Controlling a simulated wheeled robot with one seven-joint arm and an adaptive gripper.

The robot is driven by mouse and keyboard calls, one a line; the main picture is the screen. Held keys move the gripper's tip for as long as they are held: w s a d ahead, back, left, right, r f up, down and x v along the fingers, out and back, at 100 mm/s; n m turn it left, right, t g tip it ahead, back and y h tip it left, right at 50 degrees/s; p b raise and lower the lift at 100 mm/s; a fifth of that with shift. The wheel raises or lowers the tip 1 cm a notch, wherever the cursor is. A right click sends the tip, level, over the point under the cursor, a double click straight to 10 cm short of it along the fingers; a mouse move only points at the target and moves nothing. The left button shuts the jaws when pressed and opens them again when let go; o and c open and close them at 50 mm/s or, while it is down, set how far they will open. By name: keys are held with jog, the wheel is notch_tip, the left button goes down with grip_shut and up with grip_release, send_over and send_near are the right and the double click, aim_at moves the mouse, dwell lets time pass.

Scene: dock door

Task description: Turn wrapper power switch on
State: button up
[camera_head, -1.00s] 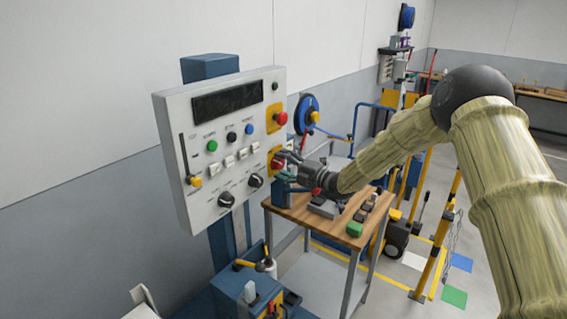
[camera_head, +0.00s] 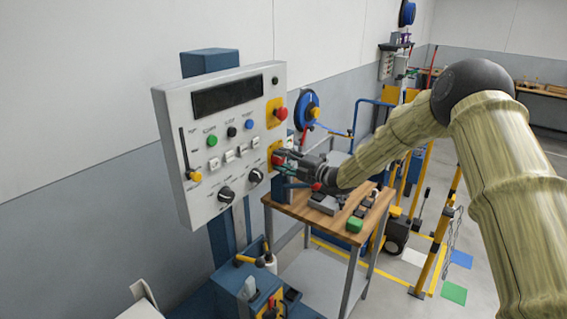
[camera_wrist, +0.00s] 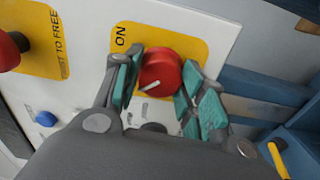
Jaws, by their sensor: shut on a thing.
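The wrapper power switch is a red round knob (camera_wrist: 160,72) with a white pointer line, on a yellow plate (camera_wrist: 190,45) marked ON. In the wrist view the pointer line runs toward the lower left of the knob, away from the ON word. My gripper (camera_wrist: 166,88) is shut on the knob, one teal-padded finger on each side. In the head view my gripper (camera_head: 287,162) reaches the right edge of the grey control panel (camera_head: 180,110), and its fingers mostly hide the knob.
A red emergency button (camera_head: 281,113) on a yellow plate sits above the switch. Black dials (camera_head: 256,177), small switches and coloured buttons fill the panel. A wooden-topped table (camera_head: 300,208) with small items stands below my gripper. A blue box with tools (camera_head: 245,285) stands below the panel.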

jog(key=m+b, duration=0.2)
jog(key=m, duration=0.1)
jog(key=shift+f+b, duration=0.25)
jog(key=shift+b, duration=0.15)
jog(key=m+b, duration=0.2)
jog(key=m, duration=0.3)
jog(key=shift+r, duration=0.15)
jog(key=m, duration=0.5)
jog(key=shift+m+p, duration=0.35)
jog(key=shift+m, duration=1.85)
jog(key=o, duration=1.1)
jog(key=shift+c, duration=0.2)
jog(key=shift+r, duration=0.1)
jog(key=v, duration=1.2)
